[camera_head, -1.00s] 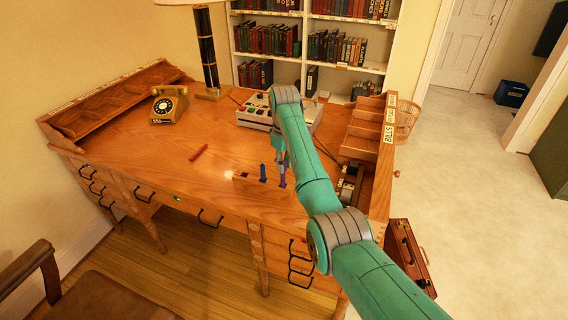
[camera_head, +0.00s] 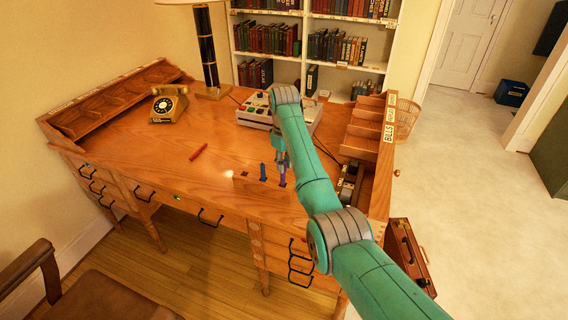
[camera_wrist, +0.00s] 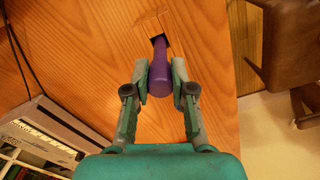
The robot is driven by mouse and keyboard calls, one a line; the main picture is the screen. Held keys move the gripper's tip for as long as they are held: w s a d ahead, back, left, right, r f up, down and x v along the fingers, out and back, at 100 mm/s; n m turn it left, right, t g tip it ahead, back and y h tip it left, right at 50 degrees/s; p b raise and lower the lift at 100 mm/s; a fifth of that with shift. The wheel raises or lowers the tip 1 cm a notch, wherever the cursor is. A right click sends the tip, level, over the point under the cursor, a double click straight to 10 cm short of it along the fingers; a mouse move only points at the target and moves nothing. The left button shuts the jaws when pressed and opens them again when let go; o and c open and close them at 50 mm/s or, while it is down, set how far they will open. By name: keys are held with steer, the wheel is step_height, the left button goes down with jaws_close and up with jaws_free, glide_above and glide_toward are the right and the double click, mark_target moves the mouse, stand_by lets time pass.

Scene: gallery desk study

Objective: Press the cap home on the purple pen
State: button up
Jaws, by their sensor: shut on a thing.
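The purple pen (camera_head: 283,176) stands in a dark square hole of a wooden pen block (camera_head: 242,182) on the desk. In the wrist view the purple shaft (camera_wrist: 160,65) rises from the hole toward my gripper (camera_wrist: 160,88). My gripper is shut on its upper end, one finger on each side. I cannot tell the cap from the pen, as both look purple. A blue pen (camera_head: 263,172) stands upright in the block to the left. A red pen or cap (camera_head: 198,152) lies on the desk further left.
A grey device with knobs (camera_head: 256,110) stands behind my gripper. A telephone (camera_head: 168,104) and a lamp (camera_head: 212,60) are at the back left. Wooden trays (camera_head: 365,130) line the right edge.

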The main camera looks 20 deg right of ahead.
steer(key=o, duration=1.3)
steer(key=shift+r, duration=0.15)
steer(key=shift+r, duration=3.4)
steer(key=shift+c, duration=0.2)
jaws_close()
steer(key=shift+f, duration=0.15)
steer(key=shift+f, duration=0.35)
